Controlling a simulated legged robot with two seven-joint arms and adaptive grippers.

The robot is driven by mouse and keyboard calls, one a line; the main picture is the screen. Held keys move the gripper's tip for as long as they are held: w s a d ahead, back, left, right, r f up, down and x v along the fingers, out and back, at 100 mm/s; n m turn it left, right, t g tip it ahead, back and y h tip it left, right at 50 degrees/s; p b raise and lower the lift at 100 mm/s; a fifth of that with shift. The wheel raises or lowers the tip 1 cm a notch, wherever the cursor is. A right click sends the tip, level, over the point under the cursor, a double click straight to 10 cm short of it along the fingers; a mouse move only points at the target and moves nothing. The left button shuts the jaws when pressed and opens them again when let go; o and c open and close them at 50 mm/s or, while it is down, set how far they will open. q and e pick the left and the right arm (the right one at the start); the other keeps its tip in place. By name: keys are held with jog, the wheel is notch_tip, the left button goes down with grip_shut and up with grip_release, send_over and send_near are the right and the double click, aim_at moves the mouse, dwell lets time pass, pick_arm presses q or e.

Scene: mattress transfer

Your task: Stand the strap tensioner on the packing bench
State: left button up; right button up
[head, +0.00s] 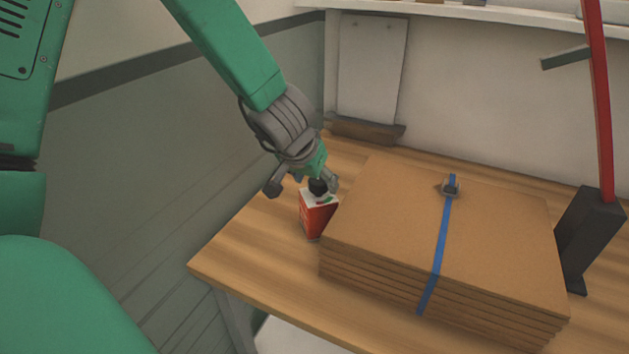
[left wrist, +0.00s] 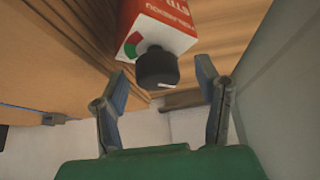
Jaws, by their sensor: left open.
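A red and white box with a black knob on top (head: 318,216) stands upright on the packing bench (head: 240,255), close to the left side of a cardboard stack. I cannot tell for sure if it is the strap tensioner. My left gripper (head: 303,187) is over it, open, with its fingers spread on either side of the knob. In the left wrist view the knob lies between the fingertips (left wrist: 160,80), with the red box (left wrist: 155,22) beyond it. Whether a finger touches is unclear. My right gripper is out of view.
The flat cardboard stack (head: 390,215) with a blue strap (head: 440,240) and buckle fills the bench's middle. A tool with a black base (head: 588,230) and long red lever (head: 600,100) stands at right. A pale board (head: 372,68) leans on the back wall. The front left bench corner is clear.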

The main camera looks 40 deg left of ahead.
pick_arm(q)
jog(key=p+v, duration=0.4)
jog(key=v, duration=0.7)
jog(key=shift+s, duration=0.15)
